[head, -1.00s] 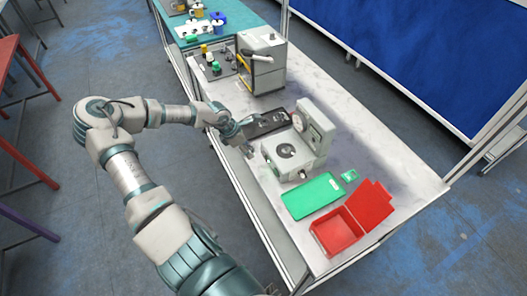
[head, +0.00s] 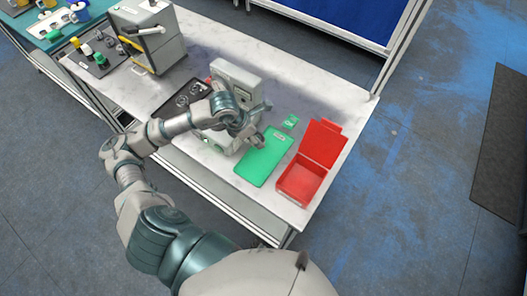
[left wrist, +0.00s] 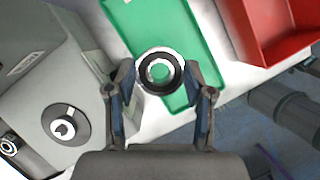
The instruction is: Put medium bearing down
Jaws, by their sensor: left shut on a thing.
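My left gripper (head: 256,140) is over the upper left part of the green mat (head: 262,170), beside the grey device. In the left wrist view the gripper (left wrist: 163,88) is shut on the medium bearing (left wrist: 161,90), a dark ring with a bright rim. Green shows through the bearing's hole, and the green mat (left wrist: 185,35) lies beneath it. Whether the bearing touches the mat I cannot tell. In the head view the bearing is too small or hidden to make out. My right gripper is not in view.
The grey device (head: 236,78) stands left of the mat; its round seat (left wrist: 80,123) shows in the left wrist view. A black tray (head: 172,107) holds rings.

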